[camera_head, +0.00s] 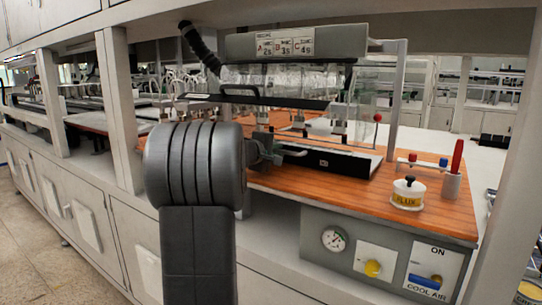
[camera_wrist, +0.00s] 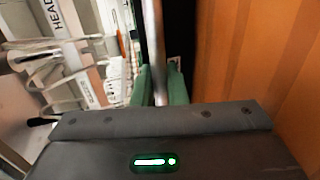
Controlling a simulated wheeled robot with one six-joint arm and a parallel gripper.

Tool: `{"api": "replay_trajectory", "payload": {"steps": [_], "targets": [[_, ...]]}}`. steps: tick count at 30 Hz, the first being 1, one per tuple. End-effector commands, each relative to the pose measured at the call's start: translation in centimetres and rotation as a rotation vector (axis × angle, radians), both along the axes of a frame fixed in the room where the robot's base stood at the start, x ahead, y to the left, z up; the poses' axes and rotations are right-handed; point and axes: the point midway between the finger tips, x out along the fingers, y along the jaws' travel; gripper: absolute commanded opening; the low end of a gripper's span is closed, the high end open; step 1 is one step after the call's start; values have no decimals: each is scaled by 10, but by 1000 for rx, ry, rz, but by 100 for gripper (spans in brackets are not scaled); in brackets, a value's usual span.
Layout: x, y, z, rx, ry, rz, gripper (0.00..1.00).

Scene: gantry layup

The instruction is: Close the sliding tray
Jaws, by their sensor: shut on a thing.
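The sliding tray (camera_head: 345,161) is a low black tray with a small white label on its front, at the bottom of the glass-fronted machine in the head view. A pale metal handle (camera_head: 292,153) stands out at its front left. My gripper (camera_head: 268,150) is at this handle, partly hidden behind my own arm. In the wrist view, the green fingers of my gripper (camera_wrist: 160,84) are shut on a shiny metal bar (camera_wrist: 152,35), which looks like the tray handle. How far out the tray stands is hard to tell.
A black panel with a handle (camera_head: 270,100) overhangs the tray. On the wooden top (camera_head: 345,195) to the right stand a flux jar (camera_head: 408,194) and a holder with a red-handled tool (camera_head: 455,170). A post (camera_head: 118,110) rises at left.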

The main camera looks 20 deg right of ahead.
Motion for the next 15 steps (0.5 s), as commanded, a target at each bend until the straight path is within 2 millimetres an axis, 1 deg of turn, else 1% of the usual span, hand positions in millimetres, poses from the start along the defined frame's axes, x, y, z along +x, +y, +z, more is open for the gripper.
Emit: {"api": "replay_trajectory", "payload": {"steps": [8, 9, 11, 15], "targets": [[1, -1, 3, -3, -4, 0, 0], [1, -1, 3, -3, -4, 0, 18], [1, -1, 3, -3, -3, 0, 30], [1, -1, 3, -3, -4, 0, 30]]}}
